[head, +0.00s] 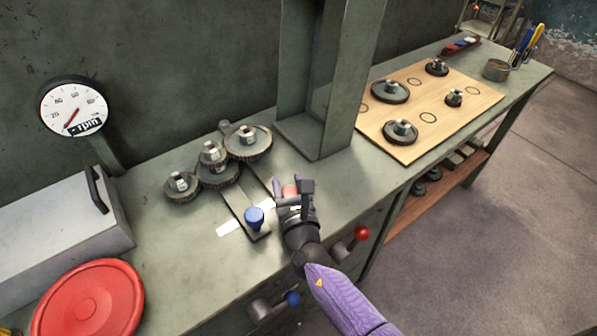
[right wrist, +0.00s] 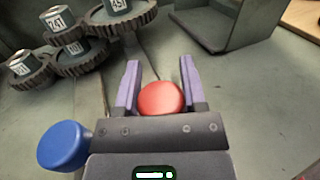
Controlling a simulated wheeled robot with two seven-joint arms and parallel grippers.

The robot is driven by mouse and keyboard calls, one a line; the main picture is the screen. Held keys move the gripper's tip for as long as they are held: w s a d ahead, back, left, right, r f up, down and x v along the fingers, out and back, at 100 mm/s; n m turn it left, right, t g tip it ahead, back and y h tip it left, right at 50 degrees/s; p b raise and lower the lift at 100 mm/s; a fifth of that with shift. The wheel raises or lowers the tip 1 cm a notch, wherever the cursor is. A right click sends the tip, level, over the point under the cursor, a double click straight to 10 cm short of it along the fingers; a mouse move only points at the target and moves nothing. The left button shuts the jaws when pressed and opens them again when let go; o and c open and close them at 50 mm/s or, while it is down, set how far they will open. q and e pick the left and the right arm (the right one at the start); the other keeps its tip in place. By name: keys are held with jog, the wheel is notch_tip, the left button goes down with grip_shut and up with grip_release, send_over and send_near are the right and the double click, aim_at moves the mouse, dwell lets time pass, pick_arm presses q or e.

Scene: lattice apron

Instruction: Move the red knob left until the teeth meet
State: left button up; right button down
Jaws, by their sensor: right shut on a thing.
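The red knob (head: 290,190) stands on the bench top, partly hidden by my right gripper (head: 292,192). In the right wrist view the knob (right wrist: 160,98) sits between the two purple fingers of my right gripper (right wrist: 160,82), which is shut on it. Several dark toothed gears with labelled hubs lie to the left: a left gear (head: 182,188), a middle gear (head: 217,175) and a back right gear (head: 248,143). The middle and back right gears are very close; I cannot tell whether their teeth meet. My left gripper is not in view.
A blue knob (head: 254,216) stands on a lever plate just left of my right gripper. A grey post (head: 325,80) rises behind. A wooden board (head: 430,110) with gears is at the right, a dial (head: 73,108) and red round lid (head: 90,300) at the left.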

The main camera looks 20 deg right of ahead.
jog(key=shift+s+a+m+h, duration=0.1)
jog(key=shift+a+m+h, duration=0.15)
jog(key=shift+h, duration=0.25)
jog(key=shift+c, duration=0.8)
grip_release()
jog(key=shift+s, duration=0.4)
jog(key=s, duration=0.2)
jog(key=s+p, duration=0.1)
jog(key=s, duration=0.2)
jog(key=s+p, duration=0.1)
jog(key=s, duration=0.2)
jog(key=shift+a, duration=0.35)
jog(key=shift+s, duration=0.55)
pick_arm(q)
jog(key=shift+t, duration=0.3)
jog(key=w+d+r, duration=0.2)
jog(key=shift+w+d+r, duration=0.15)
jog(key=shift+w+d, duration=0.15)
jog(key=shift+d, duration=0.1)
pick_arm(e)
jog(key=shift+a, duration=0.1)
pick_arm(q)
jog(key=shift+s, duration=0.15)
